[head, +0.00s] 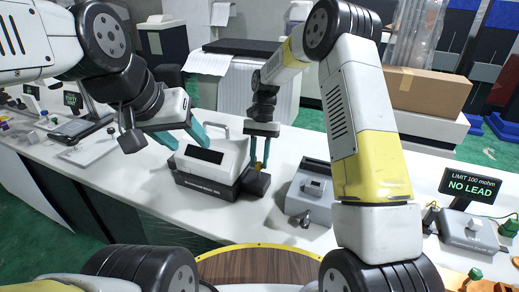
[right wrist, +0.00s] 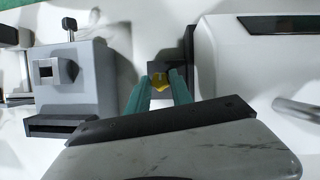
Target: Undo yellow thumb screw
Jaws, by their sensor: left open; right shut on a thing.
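The yellow thumb screw (right wrist: 160,82) sits between the fingertips of my right gripper (right wrist: 159,90) in the right wrist view, at the side of the white-topped machine. In the head view my right gripper (head: 261,150) points down at the right end of that machine (head: 215,160), and its teal fingers mostly hide the screw. The right gripper is shut on the screw. My left gripper (head: 187,136) is open at the upper left of the machine, near its white cover; I cannot tell whether it touches.
A grey device (head: 310,192) stands just right of the machine and also shows in the right wrist view (right wrist: 80,85). A "NO LEAD" display (head: 470,186) stands at the far right. A cardboard box (head: 425,92) is behind. The white bench is clear in front of the machine.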

